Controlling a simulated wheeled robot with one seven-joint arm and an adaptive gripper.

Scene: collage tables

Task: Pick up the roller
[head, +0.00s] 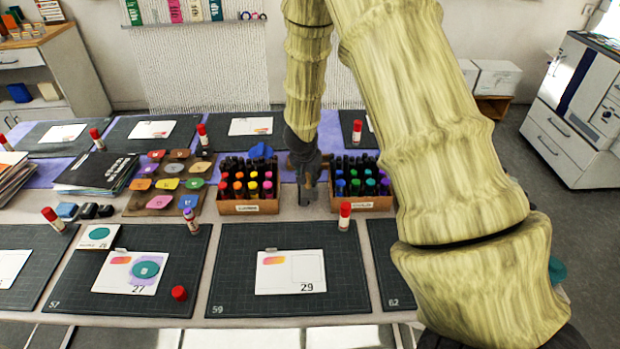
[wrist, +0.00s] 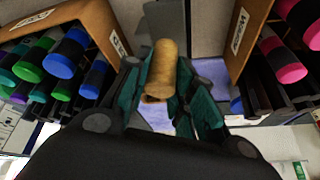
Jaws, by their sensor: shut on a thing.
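My gripper (wrist: 163,88) is shut on a tan wooden cylinder (wrist: 162,62), which I take to be the roller's handle, in the wrist view. The cylinder lies between the two teal fingers. The rest of the roller is not clear to see. In the head view my gripper (head: 308,192) points down in the gap between the two marker crates, and it largely hides what it holds. I cannot tell whether the roller touches the table.
A crate of warm-coloured markers (head: 249,207) stands left of my gripper and a crate of cool-coloured ones (head: 362,203) right, both close. A glue stick (head: 344,216) stands in front of the right crate. Dark cutting mats (head: 235,275) with cards lie nearer.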

